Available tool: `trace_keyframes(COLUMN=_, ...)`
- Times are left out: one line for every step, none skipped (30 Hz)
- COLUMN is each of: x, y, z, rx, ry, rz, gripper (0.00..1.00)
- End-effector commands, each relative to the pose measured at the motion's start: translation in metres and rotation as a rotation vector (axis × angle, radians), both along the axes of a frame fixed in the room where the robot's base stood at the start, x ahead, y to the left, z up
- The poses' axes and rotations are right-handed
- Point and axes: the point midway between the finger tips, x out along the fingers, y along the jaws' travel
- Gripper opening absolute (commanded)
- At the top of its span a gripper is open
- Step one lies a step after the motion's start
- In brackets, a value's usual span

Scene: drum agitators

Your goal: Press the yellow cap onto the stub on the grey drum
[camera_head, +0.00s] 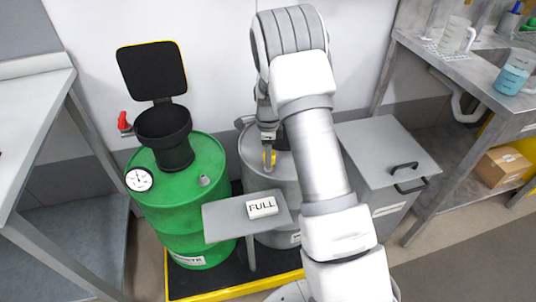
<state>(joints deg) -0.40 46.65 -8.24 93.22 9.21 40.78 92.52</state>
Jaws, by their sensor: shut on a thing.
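The grey drum (257,178) stands in the middle, beside the green drum, and my arm covers much of its top and right side. My gripper (269,157) is over the drum's top, pointing down. It is shut on the yellow cap (268,159), of which only a small part shows between the fingers. The stub on the grey drum cannot be made out; the gripper and arm hide that area. I cannot tell whether the cap touches the drum.
A green drum (190,225) with a black open-lidded funnel (172,150) and a gauge (139,179) stands left. A small grey stand (225,222) with a "FULL" block (262,207) is in front. A grey lidded bin (385,150) stands right. Steel benches flank both sides.

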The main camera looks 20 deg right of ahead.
Motion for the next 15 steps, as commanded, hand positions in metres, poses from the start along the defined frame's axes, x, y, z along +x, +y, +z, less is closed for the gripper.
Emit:
trace_keyframes(x=0.000, y=0.000, z=-0.003, rx=0.000, ry=0.000, rz=0.000, gripper=0.00)
trace_keyframes(x=0.000, y=0.000, z=-0.004, rx=0.000, ry=0.000, rz=0.000, gripper=0.00)
trace_keyframes(x=0.000, y=0.000, z=-0.005, rx=0.000, ry=0.001, rz=0.000, gripper=0.00)
trace_keyframes(x=0.000, y=0.000, z=-0.007, rx=0.000, ry=0.001, rz=0.000, gripper=0.00)
trace_keyframes(x=0.000, y=0.000, z=-0.008, rx=0.000, ry=0.001, rz=0.000, gripper=0.00)
trace_keyframes(x=0.000, y=0.000, z=-0.010, rx=0.000, ry=0.001, rz=0.000, gripper=0.00)
trace_keyframes(x=0.000, y=0.000, z=-0.011, rx=0.000, ry=0.001, rz=0.000, gripper=0.00)
trace_keyframes(x=0.000, y=0.000, z=-0.012, rx=0.000, ry=0.000, rz=0.000, gripper=0.00)
trace_keyframes(x=0.000, y=0.000, z=-0.013, rx=0.000, ry=0.000, rz=0.000, gripper=0.00)
trace_keyframes(x=0.000, y=0.000, z=-0.015, rx=0.000, ry=0.000, rz=0.000, gripper=0.00)
trace_keyframes(x=0.000, y=0.000, z=-0.016, rx=0.000, ry=0.000, rz=0.000, gripper=0.00)
trace_keyframes(x=0.000, y=0.000, z=-0.017, rx=0.000, ry=0.000, rz=0.000, gripper=0.00)
trace_keyframes(x=0.000, y=0.000, z=-0.019, rx=0.000, ry=0.000, rz=0.000, gripper=0.00)
trace_keyframes(x=0.000, y=0.000, z=-0.020, rx=0.000, ry=0.000, rz=0.000, gripper=0.00)
trace_keyframes(x=0.000, y=0.000, z=-0.021, rx=0.000, ry=0.000, rz=0.000, gripper=0.00)
